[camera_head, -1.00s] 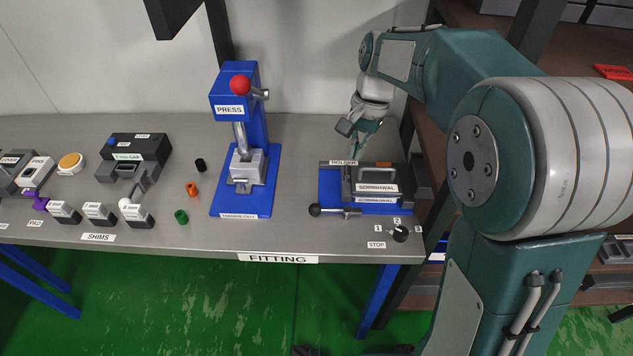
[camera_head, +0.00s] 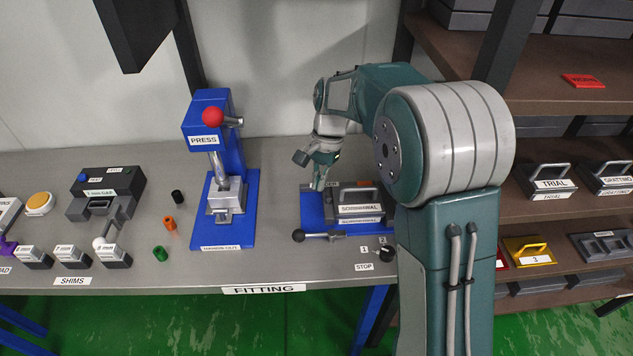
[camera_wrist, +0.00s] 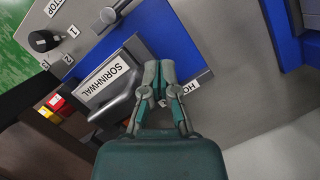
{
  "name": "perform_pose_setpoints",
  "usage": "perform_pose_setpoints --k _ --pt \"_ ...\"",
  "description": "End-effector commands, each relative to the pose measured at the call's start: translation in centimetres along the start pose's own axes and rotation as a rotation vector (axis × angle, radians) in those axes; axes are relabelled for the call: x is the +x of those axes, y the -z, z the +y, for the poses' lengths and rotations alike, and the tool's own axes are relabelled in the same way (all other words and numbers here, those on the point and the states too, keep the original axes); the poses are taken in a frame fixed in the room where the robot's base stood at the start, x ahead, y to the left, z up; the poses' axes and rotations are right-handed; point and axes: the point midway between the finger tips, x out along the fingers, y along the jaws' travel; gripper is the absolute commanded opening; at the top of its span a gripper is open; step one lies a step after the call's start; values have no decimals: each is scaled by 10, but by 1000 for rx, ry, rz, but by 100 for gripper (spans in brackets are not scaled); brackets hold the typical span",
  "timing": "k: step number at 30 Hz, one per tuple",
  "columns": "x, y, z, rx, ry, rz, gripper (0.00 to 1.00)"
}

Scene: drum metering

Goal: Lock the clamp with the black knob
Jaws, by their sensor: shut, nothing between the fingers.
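The clamp is a grey lever with a round black knob (camera_head: 298,236) on its left end, lying along the front of the blue holder base (camera_head: 313,213) in the head view. The knob does not show in the wrist view. A grey block with a handle, labelled SORNHWAL (camera_head: 360,209), sits in the holder; it also shows in the wrist view (camera_wrist: 108,84). My gripper (camera_head: 318,187) is shut and empty, pointing down over the holder's back left part. In the wrist view its fingertips (camera_wrist: 159,68) are together beside the labelled block.
A black dial (camera_head: 386,254) with numbers and a STOP label stands at the front right of the holder. The blue press (camera_head: 215,150) stands to the left. Small orange, black and green cylinders lie beyond it. Bare table lies between press and holder.

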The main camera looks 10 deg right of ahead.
Motion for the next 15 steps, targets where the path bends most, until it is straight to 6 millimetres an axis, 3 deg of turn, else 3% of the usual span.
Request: perform_pose_setpoints --k 10,15 --pt "67 -1 0 1 -3 -4 0" --pt "78 -24 0 -3 -1 0 0"
